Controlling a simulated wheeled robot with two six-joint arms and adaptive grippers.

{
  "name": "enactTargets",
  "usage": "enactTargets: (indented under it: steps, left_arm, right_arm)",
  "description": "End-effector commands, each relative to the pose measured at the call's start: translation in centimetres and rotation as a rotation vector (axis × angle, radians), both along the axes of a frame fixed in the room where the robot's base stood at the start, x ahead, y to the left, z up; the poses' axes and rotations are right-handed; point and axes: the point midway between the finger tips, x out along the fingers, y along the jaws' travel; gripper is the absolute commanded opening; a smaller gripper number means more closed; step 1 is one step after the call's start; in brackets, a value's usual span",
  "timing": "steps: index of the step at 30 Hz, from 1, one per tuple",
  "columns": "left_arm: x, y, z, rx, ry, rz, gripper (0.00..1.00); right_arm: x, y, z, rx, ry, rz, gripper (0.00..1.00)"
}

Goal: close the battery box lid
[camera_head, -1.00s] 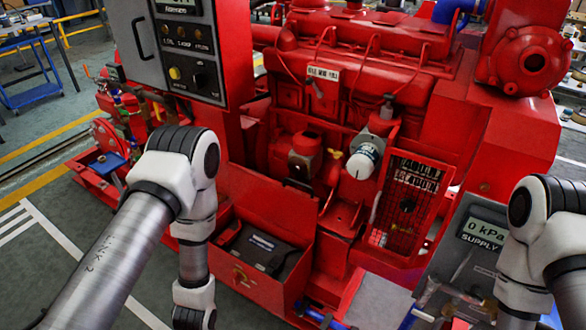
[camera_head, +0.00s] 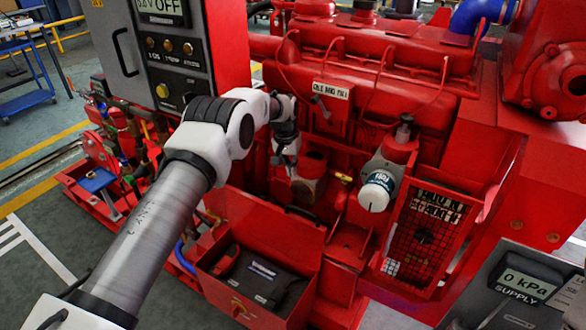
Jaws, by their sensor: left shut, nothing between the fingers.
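The red battery box (camera_head: 232,305) is at the lower middle of the head view, with a dark battery (camera_head: 265,277) inside. Its red lid (camera_head: 262,232) stands raised at the back of the box, so the box is open. A black handle shows near the lid's upper right edge. My left arm reaches in from the left and bends over toward the engine. My left gripper (camera_head: 285,158) is above and behind the raised lid, apart from the box opening. It is shut and empty; its fingertips are small and hard to make out. My right gripper is not in view.
The red engine fills the back, with a white-capped filter (camera_head: 378,190) and a mesh guard (camera_head: 425,240) right of the box. A grey control panel (camera_head: 180,60) hangs above my left arm. A supply gauge box (camera_head: 520,285) stands at lower right.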

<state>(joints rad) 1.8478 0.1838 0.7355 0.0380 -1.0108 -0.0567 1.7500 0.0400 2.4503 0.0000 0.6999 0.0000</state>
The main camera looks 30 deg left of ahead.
Motion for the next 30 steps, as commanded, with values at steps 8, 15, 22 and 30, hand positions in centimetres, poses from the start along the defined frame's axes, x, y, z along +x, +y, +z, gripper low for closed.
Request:
enactTargets:
  steps: [8,15,22,30]
  left_arm:
    - [0.5,-0.4,-5.4,0.001,0.002,-0.001,0.0]
    - [-0.8,-0.7,-6.6,-0.001,0.003,0.0,0.0]
    - [-2.8,-1.0,-7.5,-0.001,0.002,0.001,0.0]
    - [-3.0,-1.1,-7.9,0.0,0.0,0.0,0.0]
  right_arm:
    - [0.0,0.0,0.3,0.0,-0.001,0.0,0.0]
    - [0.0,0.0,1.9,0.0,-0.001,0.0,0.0]
    - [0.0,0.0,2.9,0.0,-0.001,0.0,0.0]
    - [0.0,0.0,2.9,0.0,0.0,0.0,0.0]
